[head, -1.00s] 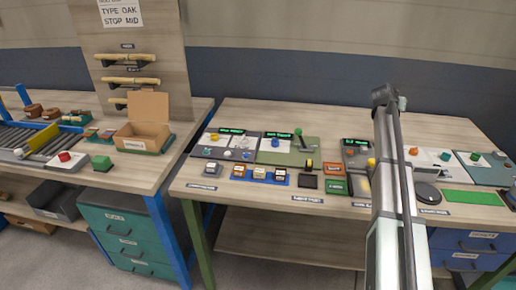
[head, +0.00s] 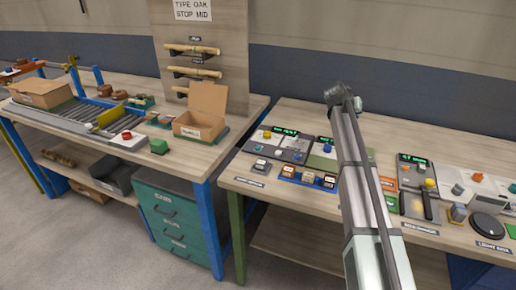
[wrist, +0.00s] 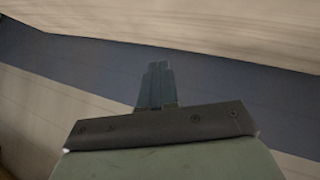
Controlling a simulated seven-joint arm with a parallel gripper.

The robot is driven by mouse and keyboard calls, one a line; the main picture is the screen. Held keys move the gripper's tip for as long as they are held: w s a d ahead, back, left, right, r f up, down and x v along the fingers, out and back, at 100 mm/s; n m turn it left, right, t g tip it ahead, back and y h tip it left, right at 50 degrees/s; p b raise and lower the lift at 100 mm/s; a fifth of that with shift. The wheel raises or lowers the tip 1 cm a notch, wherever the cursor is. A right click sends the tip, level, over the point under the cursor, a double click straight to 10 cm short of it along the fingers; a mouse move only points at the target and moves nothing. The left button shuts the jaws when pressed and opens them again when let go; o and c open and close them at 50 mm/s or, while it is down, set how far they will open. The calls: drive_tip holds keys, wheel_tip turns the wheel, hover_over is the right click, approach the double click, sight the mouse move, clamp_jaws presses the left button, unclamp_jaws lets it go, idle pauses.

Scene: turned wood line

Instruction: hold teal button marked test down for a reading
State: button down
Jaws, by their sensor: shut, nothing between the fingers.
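In the wrist view, my gripper (wrist: 156,86) is shut and empty, its fingers pointing at the wall, with no button or panel in front of them. The head view shows my arm rising across the right bench, but I cannot make out the gripper there. Small control panels with buttons and knobs stand on that bench. A teal knob or button (head: 513,188) sits at the right edge of the head view. Blue round buttons (head: 327,148) sit on the panels left of my arm. Their markings are too small to read, so I cannot tell which is marked test.
A black round pad (head: 487,226) lies on the right bench. Teal drawers (head: 178,220) stand below the left bench.

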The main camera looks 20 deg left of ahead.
drive_tip(key=s+a+f+n+y, duration=0.1)
drive_tip(key=s+a, duration=0.3)
drive_tip(key=a, duration=0.6)
drive_tip(key=s+a+n, duration=0.2)
drive_tip(key=s+a, duration=0.1)
drive_tip(key=a, duration=0.7)
drive_tip(key=n+y, duration=0.1)
drive_tip(key=n, duration=0.1)
hover_over(256, 148)
drive_tip(key=shift+s+f, duration=0.1)
drive_tip(key=shift+f, duration=0.25)
drive_tip(key=shift+f, duration=0.1)
drive_tip(key=shift+f, duration=4.3)
drive_tip(key=shift+f, duration=0.8)
